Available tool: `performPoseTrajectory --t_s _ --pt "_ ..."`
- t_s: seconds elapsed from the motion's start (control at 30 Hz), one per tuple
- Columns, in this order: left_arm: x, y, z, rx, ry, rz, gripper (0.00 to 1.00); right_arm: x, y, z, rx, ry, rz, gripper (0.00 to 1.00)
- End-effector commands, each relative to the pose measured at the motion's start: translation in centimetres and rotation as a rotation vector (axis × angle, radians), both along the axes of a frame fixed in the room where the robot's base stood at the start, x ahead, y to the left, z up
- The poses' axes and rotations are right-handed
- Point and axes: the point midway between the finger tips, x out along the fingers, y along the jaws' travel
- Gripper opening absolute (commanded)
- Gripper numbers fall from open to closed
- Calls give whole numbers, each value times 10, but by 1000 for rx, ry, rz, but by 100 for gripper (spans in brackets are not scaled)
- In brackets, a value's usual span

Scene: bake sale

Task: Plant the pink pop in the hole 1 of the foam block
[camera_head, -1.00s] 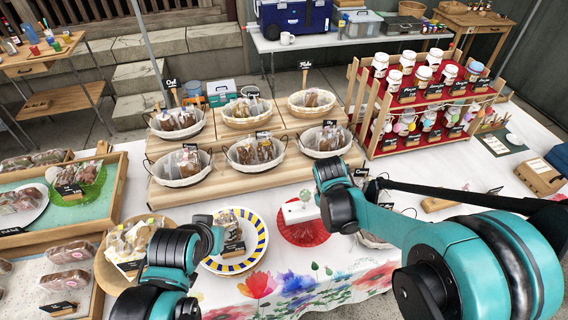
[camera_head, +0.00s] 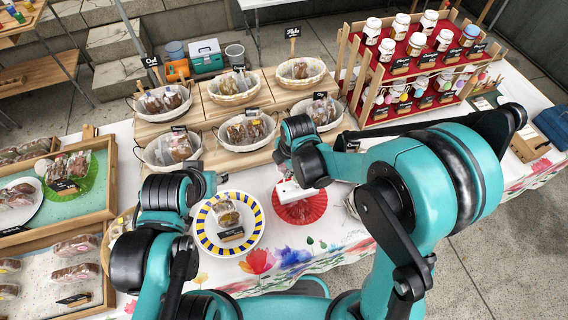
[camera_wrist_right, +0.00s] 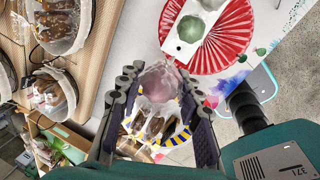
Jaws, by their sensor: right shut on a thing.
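My right gripper (camera_wrist_right: 160,98) shows in the right wrist view with its fingers on either side of the pink pop (camera_wrist_right: 161,78), a rounded, cloudy pink ball, and is shut on it. The pop's stick is not clearly visible. The white foam block (camera_wrist_right: 182,48) lies on the red fluted plate (camera_wrist_right: 236,40), beside the held pop in that view. A green pop (camera_wrist_right: 190,28) stands in the block. In the head view my right arm covers most of the foam block (camera_head: 284,190). My left wrist is at left, and its fingers cannot be made out.
A blue-and-yellow rimmed plate (camera_head: 207,236) with a wrapped treat stands left of the red plate (camera_head: 306,212). Several baskets of wrapped baked goods sit on the wooden riser (camera_head: 205,125) behind. A jar rack (camera_head: 352,88) stands at the back right.

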Motion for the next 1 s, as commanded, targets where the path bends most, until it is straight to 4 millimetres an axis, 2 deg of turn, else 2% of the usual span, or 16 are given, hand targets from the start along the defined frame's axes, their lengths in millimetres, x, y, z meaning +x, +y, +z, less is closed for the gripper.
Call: performPoseTrajectory --t_s 0.27,0.73,1.0 --pt "0 0 -9 0 0 0 40 0 0 -7 -1 3 -2 25" --pt "0 0 -50 0 0 0 40 0 0 -51 -2 2 -3 25" --pt "0 0 -56 0 0 0 40 0 0 -58 -2 2 -3 25"
